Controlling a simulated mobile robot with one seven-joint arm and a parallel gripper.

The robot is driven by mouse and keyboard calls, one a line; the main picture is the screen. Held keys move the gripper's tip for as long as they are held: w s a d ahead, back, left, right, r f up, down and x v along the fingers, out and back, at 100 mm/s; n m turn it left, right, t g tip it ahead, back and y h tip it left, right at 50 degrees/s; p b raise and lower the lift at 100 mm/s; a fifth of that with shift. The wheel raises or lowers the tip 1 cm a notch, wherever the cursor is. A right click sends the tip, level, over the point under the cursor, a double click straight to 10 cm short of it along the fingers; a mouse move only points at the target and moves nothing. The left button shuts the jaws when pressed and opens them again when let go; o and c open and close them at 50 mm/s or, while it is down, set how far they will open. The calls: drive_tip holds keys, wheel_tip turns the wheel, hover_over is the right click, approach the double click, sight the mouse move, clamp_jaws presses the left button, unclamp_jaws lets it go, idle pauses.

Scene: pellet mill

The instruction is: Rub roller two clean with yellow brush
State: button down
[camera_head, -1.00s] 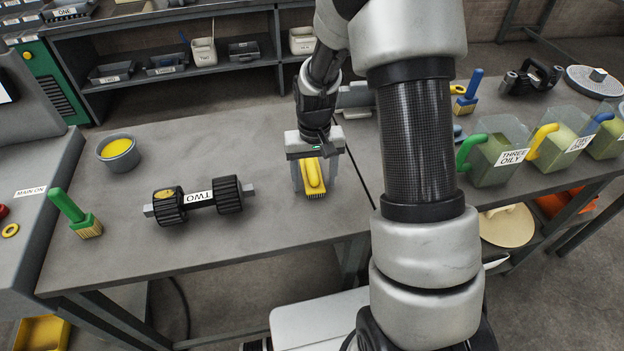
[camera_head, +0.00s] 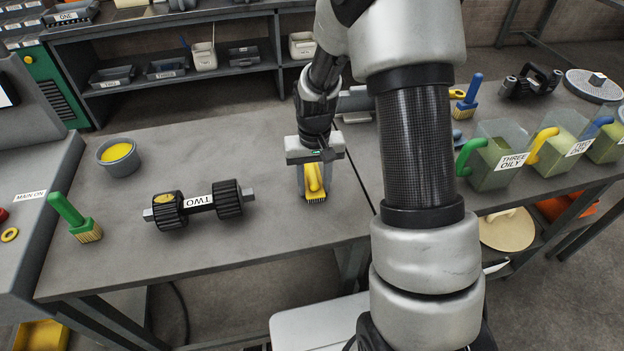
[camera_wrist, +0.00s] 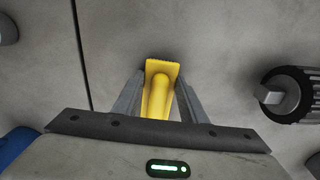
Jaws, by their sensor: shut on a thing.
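Roller two (camera_head: 229,199) lies on the table left of my gripper. It is two black ribbed wheels on a shaft with a label reading TWO, and a yellow patch (camera_head: 165,197) marks its left wheel. Its end also shows at the right of the wrist view (camera_wrist: 290,92). The yellow brush (camera_head: 314,178) stands bristles down, right of the roller. My gripper (camera_head: 315,184) is shut on its handle, with one finger on each side, as the wrist view shows the brush (camera_wrist: 159,88) too. I cannot tell whether the bristles touch the table.
A green brush (camera_head: 72,213) stands left of the roller, and a grey bowl of yellow stuff (camera_head: 120,161) is behind it. Jugs (camera_head: 493,166) and a blue brush (camera_head: 468,97) stand on the right table. The table between roller and gripper is clear.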

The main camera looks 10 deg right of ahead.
sight(314, 180)
drive_tip(key=shift+r, duration=0.15)
idle(0.3)
drive_tip(key=shift+r+p, duration=2.05)
drive_tip(key=shift+r, duration=0.85)
drive_tip(key=c, duration=1.9)
unclamp_jaws()
clamp_jaws()
